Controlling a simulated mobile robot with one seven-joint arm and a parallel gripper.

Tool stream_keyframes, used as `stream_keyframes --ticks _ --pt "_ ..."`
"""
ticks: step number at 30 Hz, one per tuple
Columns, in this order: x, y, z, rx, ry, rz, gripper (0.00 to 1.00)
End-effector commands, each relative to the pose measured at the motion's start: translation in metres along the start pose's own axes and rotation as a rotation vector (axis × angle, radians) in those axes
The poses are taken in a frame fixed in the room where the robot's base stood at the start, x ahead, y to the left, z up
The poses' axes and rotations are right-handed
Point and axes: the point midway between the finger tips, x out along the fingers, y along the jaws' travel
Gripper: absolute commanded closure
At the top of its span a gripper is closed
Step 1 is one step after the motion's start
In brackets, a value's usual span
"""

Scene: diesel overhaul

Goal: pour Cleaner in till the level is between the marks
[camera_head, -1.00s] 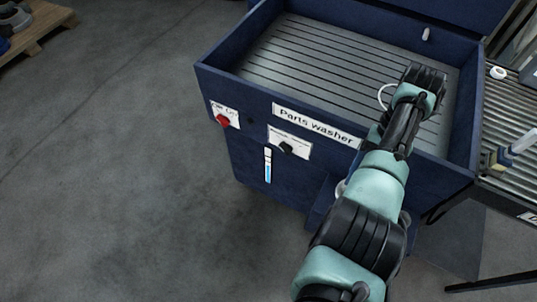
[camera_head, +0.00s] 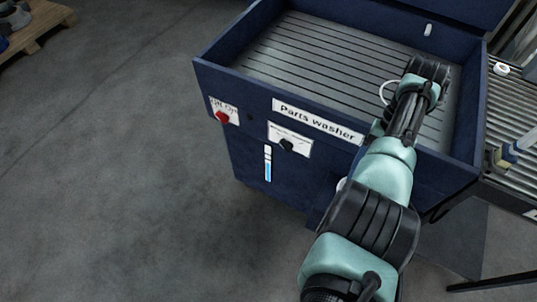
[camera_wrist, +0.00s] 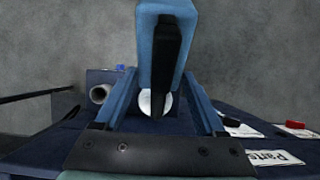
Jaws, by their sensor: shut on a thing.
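The parts washer (camera_head: 222,72) is a dark blue tub with a slatted top. Its level gauge (camera_head: 268,164) on the front shows blue in the lower part and white above; its marks are too small to read. In the wrist view my gripper (camera_wrist: 163,95) is shut on a blue container with a dark handle (camera_wrist: 168,35), apparently the Cleaner. Beyond it a white round thing (camera_wrist: 145,104), perhaps the filler, is partly covered by the container. In the head view my arm hides the gripper and the container. I cannot see any stream.
A grey pipe end (camera_wrist: 99,94) sticks up left of the white round thing. A red switch (camera_head: 222,117) and a black knob (camera_head: 287,145) are on the washer's front. A roller conveyor (camera_head: 510,115) with small items stands at the right.

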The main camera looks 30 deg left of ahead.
Motion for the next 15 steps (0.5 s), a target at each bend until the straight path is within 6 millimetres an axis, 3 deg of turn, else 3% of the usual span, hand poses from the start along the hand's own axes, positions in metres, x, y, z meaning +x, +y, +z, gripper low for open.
stream_keyframes --ticks 15 --pt "0.0018 0.0001 -0.0024 0.0 -0.015 0.0 1.0"
